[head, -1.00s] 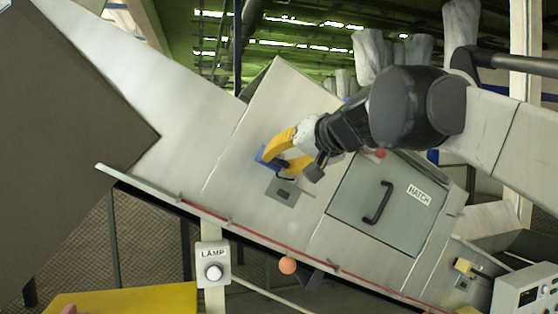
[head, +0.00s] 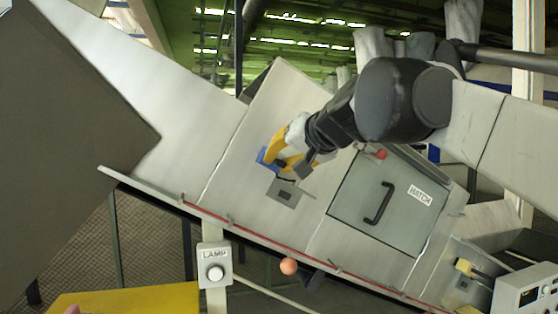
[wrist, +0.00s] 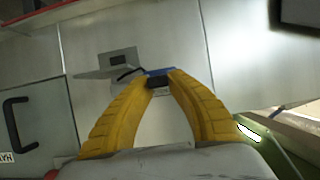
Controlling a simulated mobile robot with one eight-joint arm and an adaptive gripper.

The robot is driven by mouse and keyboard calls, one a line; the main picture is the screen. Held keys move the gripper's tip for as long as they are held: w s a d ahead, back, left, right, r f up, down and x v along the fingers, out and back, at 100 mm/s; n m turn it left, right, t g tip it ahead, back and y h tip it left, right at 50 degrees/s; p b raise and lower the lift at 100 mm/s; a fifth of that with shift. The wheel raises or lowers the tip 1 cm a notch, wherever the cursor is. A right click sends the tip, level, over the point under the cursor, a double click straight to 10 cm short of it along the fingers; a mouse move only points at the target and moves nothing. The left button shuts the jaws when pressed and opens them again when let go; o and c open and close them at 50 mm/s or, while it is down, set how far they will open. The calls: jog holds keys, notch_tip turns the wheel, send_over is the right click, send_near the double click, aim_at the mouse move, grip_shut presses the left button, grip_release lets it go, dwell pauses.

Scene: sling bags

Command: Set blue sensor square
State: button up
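The blue sensor (head: 264,158) is a small block on the sloped metal panel, left of the hatch. It also shows in the wrist view (wrist: 158,71), with a black part facing my gripper. My gripper (head: 277,163) has yellow fingers, whose tips meet the sensor's two sides in the wrist view (wrist: 161,80). It looks shut on the sensor. A grey bracket plate (head: 285,192) with a dark window lies beside the sensor, and a short black cable (wrist: 130,73) runs between them. The fingers hide part of the sensor in the head view.
A hatch (head: 390,200) with a black handle is right of the sensor, with a red knob (head: 381,154) above it. A red-lined rail (head: 270,237) runs along the panel's lower edge. A lamp box (head: 214,265) stands below.

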jog(key=o, duration=0.4)
jog(key=shift+w, duration=0.1)
jog(key=v, duration=1.2)
jog(key=shift+f, duration=0.2)
jog(key=s+d+f+g+h+b, duration=0.1)
jog(key=s+d+f+b, duration=0.3)
jog(key=f+b, duration=1)
jog(key=s+d+f+g+h+b, duration=0.2)
jog(key=f+b, duration=1.1)
jog(key=f, duration=3.1)
jog(key=s+d+f+g+h+b, duration=0.1)
jog(key=s+d+f+h+b, duration=0.2)
jog(key=f, duration=2.7)
jog(key=s+d+b, duration=0.4)
jog(key=s+b, duration=0.5)
jog(key=b, duration=0.2)
jog(key=shift+s+n+g+h+b, duration=0.2)
jog(key=shift+n+g+h+b, duration=0.1)
jog(key=shift+b, duration=0.05)
